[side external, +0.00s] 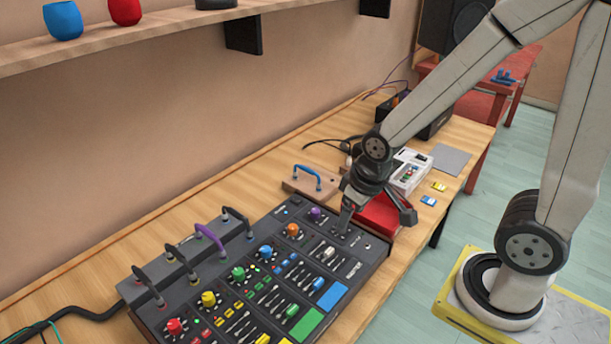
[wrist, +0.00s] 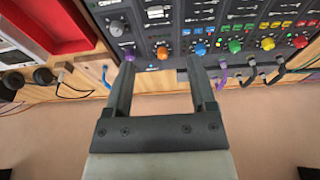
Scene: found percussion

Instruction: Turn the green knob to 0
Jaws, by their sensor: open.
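The green knob (side external: 238,273) sits on the sloped black mixer panel (side external: 375,252), in a row of coloured knobs. In the wrist view the green knob (wrist: 235,46) is right of my gripper (wrist: 160,65), outside its jaws. Its pointer and the figure 0 are too small to read. My gripper (side external: 345,222) is open and points down at the panel's far end, near the purple knob (side external: 315,213). In the wrist view the orange knob (wrist: 162,53) appears between the fingertips and the blue knob (wrist: 200,49) by the right one. I see nothing held.
Yellow (side external: 208,298) and red (side external: 174,326) knobs continue the row nearer the camera. Cables, one purple (side external: 210,238), arch behind the knobs. A red tray (side external: 378,214) and a wooden block with a blue handle (side external: 307,176) lie beyond the panel. A shelf (side external: 150,32) hangs above.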

